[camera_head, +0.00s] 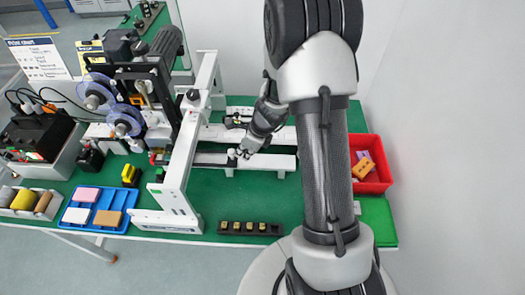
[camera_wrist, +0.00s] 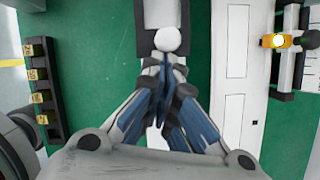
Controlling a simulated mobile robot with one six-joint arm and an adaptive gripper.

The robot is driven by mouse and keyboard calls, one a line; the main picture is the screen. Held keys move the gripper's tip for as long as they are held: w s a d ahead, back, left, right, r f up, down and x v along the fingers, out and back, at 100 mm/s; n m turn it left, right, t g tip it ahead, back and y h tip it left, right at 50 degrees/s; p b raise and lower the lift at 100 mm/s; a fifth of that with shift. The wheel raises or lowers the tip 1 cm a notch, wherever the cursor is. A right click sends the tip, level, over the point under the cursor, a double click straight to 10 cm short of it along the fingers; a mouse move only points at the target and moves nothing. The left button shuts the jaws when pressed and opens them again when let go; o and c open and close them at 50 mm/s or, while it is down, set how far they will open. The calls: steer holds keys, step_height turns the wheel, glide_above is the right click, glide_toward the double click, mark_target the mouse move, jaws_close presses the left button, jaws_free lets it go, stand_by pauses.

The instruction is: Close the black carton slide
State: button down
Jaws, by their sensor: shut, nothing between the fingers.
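The black carton slide (camera_head: 212,159) is a dark flat strip running from under the white gantry frame towards my gripper. A white round knob (camera_head: 231,153) stands at its right end. In the wrist view the knob (camera_wrist: 167,39) is a white ball directly in front of my fingertips, with part of the dark slide (camera_wrist: 149,42) beside it. My gripper (camera_head: 243,152) is shut and empty, low over the bench on the right side of the knob. In the wrist view its fingertips (camera_wrist: 168,62) are together. I cannot tell whether they touch the knob. The fingers hide part of the slide.
The white gantry frame (camera_head: 178,170) stands left of my gripper. A black block with yellow pieces (camera_head: 250,228) lies at the front edge. A red bin (camera_head: 377,180) is at the right, and a blue tray (camera_head: 82,221) at the front left. Green bench top (camera_head: 225,195) in front is clear.

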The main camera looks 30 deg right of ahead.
steer(key=shift+w+a, duration=0.4)
steer(key=shift+a, duration=0.25)
steer(key=shift+w+a, duration=0.4)
steer(key=shift+a, duration=0.2)
